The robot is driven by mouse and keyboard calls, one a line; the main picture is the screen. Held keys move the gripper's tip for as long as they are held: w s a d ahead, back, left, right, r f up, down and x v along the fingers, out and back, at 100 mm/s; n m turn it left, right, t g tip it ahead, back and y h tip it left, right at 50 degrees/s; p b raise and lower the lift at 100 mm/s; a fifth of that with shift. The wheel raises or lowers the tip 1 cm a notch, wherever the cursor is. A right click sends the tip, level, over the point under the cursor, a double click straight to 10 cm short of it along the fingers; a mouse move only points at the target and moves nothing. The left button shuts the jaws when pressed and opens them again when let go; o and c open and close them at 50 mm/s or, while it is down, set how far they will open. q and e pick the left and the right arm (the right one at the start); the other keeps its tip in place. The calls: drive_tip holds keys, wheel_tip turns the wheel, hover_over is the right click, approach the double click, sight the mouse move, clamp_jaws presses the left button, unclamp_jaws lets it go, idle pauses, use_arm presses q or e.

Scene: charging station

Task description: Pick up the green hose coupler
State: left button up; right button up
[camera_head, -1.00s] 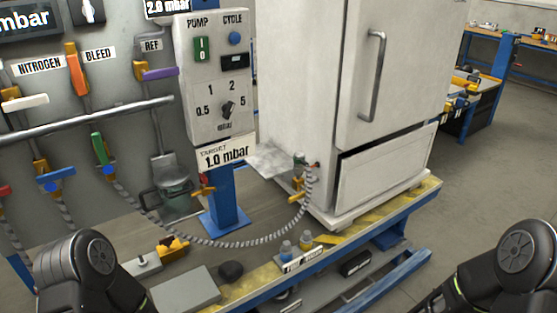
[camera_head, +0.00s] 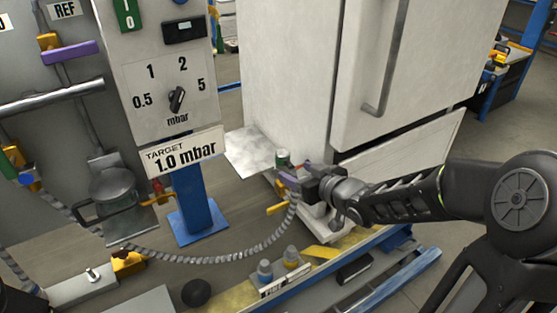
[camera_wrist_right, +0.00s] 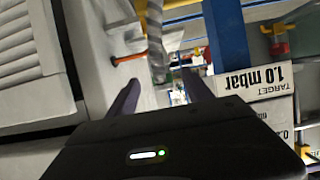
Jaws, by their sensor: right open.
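The green hose coupler (camera_head: 283,158) stands at the lower left corner of the white fridge, at the end of a grey ribbed hose (camera_head: 225,257). My right gripper (camera_head: 287,178) is open, close to the coupler and just below it in the head view; contact cannot be told. In the right wrist view, the open fingers (camera_wrist_right: 160,92) reach toward the grey hose (camera_wrist_right: 155,40), which shows in line with the gap between them. My left gripper is out of view.
The white fridge (camera_head: 290,70) stands close behind my right gripper. A yellow handle (camera_head: 277,208) sits beside the hose. A blue post (camera_head: 196,200) with the target sign (camera_head: 180,153) stands to the left.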

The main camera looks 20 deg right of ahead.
sight(283, 165)
drive_tip(key=shift+x, duration=1.45)
drive_tip(key=shift+s+d, duration=0.1)
drive_tip(key=x, duration=0.5)
drive_tip(key=shift+r, duration=0.1)
clamp_jaws()
